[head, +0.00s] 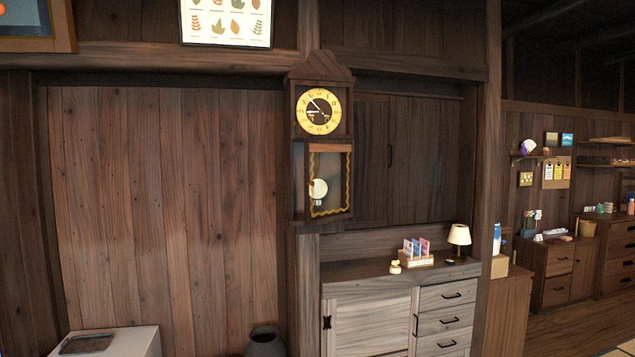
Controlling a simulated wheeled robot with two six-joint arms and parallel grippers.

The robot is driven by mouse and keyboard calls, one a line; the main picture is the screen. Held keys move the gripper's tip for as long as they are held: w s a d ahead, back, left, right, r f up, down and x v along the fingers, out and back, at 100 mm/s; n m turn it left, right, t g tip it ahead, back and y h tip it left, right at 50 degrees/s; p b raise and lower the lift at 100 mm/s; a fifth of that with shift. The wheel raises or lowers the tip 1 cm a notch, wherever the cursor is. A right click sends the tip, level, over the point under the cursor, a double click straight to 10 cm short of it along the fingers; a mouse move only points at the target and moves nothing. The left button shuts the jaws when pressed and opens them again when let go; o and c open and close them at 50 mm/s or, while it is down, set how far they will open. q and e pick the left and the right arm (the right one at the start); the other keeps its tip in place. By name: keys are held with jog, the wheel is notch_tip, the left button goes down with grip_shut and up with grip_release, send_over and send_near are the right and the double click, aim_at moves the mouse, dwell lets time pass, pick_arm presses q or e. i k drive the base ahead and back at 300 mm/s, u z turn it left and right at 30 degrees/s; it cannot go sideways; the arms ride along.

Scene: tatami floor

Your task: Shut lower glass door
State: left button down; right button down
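A tall dark wooden wall clock (298,205) hangs on the post at the centre of the head view. Its round yellow and black dial (318,111) is in the upper part. The lower glass door (338,181) has a wavy gold border and a lighter reddish-brown strip along its top. A pale round pendulum (318,188) shows at the left of the glass. The door's frame looks slightly out of line with the case, but I cannot tell how far it stands open. Neither of my grippers is in view.
Below and right of the clock stands a grey cabinet (370,322) with drawers. On it are a small lamp (459,236) and a card holder (417,252). A dark vase (265,342) and a white box-like stand (135,341) are at lower left. Space before the clock looks clear.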

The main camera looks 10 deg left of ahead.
aim_at(311, 145)
jog(key=u, duration=0.45)
jog(key=i, duration=1.35)
jog(key=z, duration=0.25)
